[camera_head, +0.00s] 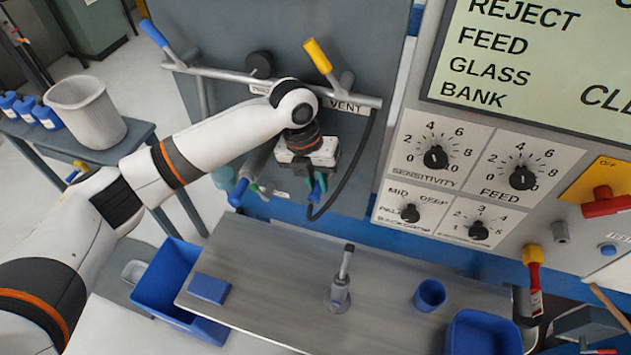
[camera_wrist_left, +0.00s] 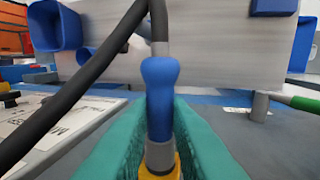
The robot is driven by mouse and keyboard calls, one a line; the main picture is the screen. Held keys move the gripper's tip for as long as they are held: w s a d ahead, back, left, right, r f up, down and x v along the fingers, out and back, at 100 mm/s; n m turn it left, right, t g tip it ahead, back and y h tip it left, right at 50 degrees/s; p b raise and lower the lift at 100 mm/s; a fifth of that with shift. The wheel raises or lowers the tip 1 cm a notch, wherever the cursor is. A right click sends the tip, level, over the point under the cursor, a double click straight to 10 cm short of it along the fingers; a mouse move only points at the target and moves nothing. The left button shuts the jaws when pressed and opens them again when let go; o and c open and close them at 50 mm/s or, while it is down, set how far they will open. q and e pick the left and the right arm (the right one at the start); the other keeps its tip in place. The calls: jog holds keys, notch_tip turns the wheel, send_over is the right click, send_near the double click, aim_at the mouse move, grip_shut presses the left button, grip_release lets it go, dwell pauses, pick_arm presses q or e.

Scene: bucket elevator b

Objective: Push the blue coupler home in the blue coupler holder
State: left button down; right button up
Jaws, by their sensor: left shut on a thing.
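The blue coupler (camera_wrist_left: 160,95) stands between the teal fingers of my left gripper (camera_wrist_left: 160,125) in the left wrist view. The gripper is shut on it. A dark hose joins the coupler's far end. A grey collar and a yellow part (camera_wrist_left: 160,168) show at its near end; I cannot tell whether they belong to the coupler or to a holder. In the head view, my left gripper (camera_head: 314,182) is by the grey panel below the VENT label, largely hiding the coupler. I cannot make out the blue coupler holder for sure. My right gripper is not in view.
A dark hose (camera_head: 345,180) loops beside my left gripper. A pipe (camera_head: 220,73) with a yellow-handled valve (camera_head: 318,56) runs above. A metal shelf (camera_head: 380,285) below carries a blue block (camera_head: 209,288) and a blue cup (camera_head: 430,295). A control panel (camera_head: 450,180) stands right.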

pick_arm(q)
jog(key=shift+w+r, duration=0.1)
jog(key=shift+w, duration=0.05)
jog(key=c, duration=1.3)
grip_release()
jog(key=shift+w+d, duration=0.1)
jog(key=b+v, duration=0.3)
jog(key=v, duration=0.4)
jog(key=shift+r, duration=0.2)
